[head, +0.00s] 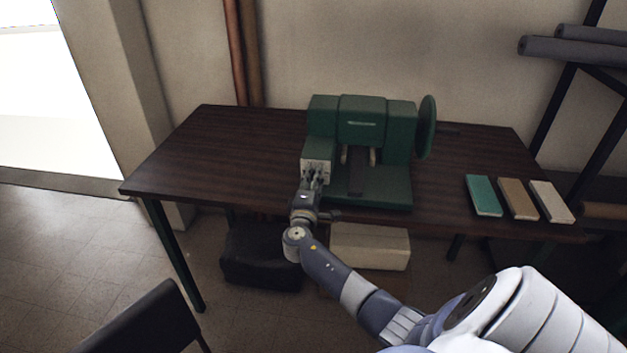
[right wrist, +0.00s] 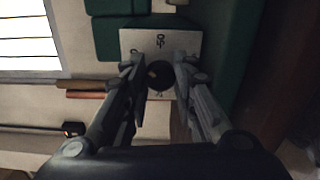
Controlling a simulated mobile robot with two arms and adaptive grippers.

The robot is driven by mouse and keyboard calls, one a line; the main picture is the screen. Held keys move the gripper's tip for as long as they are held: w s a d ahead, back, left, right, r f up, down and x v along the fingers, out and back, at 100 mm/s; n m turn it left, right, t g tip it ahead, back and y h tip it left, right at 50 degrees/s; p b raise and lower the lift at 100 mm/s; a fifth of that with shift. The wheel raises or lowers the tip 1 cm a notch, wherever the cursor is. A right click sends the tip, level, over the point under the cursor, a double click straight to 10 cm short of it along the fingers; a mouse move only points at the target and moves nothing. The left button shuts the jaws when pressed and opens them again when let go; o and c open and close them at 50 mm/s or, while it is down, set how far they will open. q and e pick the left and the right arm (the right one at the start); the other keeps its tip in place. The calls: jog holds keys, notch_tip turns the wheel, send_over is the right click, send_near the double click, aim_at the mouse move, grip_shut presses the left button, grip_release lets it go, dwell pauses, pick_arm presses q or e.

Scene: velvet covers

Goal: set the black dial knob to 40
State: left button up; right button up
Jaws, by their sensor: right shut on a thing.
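The black dial knob (right wrist: 159,75) sits in front of a pale dial plate (right wrist: 186,45) with dark printed numbers. In the right wrist view a two-digit number shows above the knob; other marks are partly covered by my fingers. In the head view the plate (head: 317,165) is on the left front of a green machine (head: 361,124), and the knob is hidden by my gripper. My right gripper (head: 312,181) is shut on the knob, with one finger on each side of it. I cannot read where the knob points. My left gripper is not in view.
The machine stands on a dark wooden table (head: 222,150), with a round green wheel (head: 427,128) at its right side. Green, brown and white books (head: 484,196) lie on the table's right end. The table's left part is clear. A black chair (head: 150,320) stands in front.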

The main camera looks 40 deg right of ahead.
jog(key=shift+n, duration=0.8)
jog(key=o, duration=1.1)
jog(key=shift+a, duration=0.1)
jog(key=v, duration=1.2)
